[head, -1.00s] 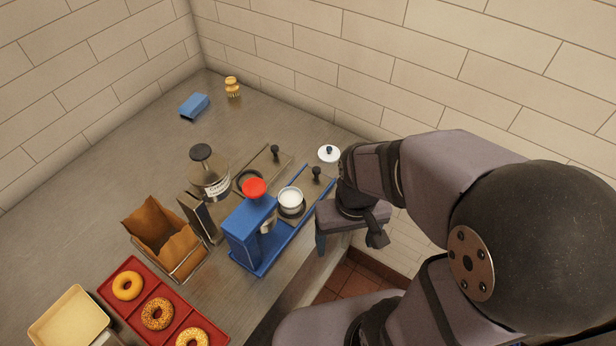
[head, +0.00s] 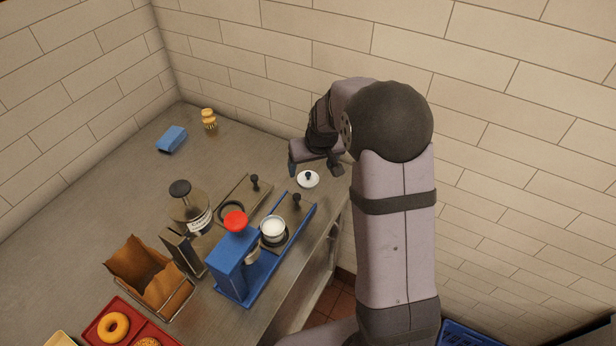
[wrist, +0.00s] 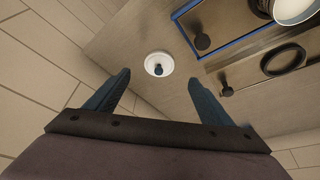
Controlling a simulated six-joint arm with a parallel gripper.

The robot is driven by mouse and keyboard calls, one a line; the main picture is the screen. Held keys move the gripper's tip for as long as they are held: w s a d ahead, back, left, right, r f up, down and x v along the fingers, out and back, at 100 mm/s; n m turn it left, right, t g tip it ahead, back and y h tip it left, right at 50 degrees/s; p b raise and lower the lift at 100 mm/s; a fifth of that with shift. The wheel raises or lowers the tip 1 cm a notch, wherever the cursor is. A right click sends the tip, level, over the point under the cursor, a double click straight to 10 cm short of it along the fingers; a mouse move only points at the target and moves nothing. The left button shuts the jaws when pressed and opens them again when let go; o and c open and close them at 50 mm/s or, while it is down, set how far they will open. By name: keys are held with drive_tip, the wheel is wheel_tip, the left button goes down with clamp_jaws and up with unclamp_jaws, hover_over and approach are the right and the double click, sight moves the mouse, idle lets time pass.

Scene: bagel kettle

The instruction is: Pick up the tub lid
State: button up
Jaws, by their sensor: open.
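The tub lid (head: 308,180) is a small white disc with a dark knob. It lies on the steel counter near its right edge, behind the blue-framed device. In the wrist view the lid (wrist: 158,64) lies ahead of the fingertips, roughly between their lines, with its knob facing up. My gripper (head: 314,172) is open and empty, above the counter close to the lid. In the wrist view its two blue fingers (wrist: 160,82) are spread wide and do not touch the lid.
A blue device (head: 232,265) with a red knob and a white tub (head: 273,227) stand in front of the lid. A grey device with a jar (head: 190,208) stands left of them. A tiled wall is behind. The far left counter holds a blue sponge (head: 172,139) and is otherwise mostly clear.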

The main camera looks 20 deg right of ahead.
sight(308, 174)
drive_tip(key=shift+w, duration=0.3)
drive_tip(key=shift+p+x, duration=0.45)
drive_tip(key=shift+x, duration=0.65)
drive_tip(key=p+x, duration=0.2)
drive_tip(key=shift+w+f, duration=0.15)
drive_tip(key=shift+f, duration=0.1)
drive_tip(key=shift+p+x, duration=0.5)
drive_tip(key=shift+x, duration=0.75)
drive_tip(key=c, duration=1.1)
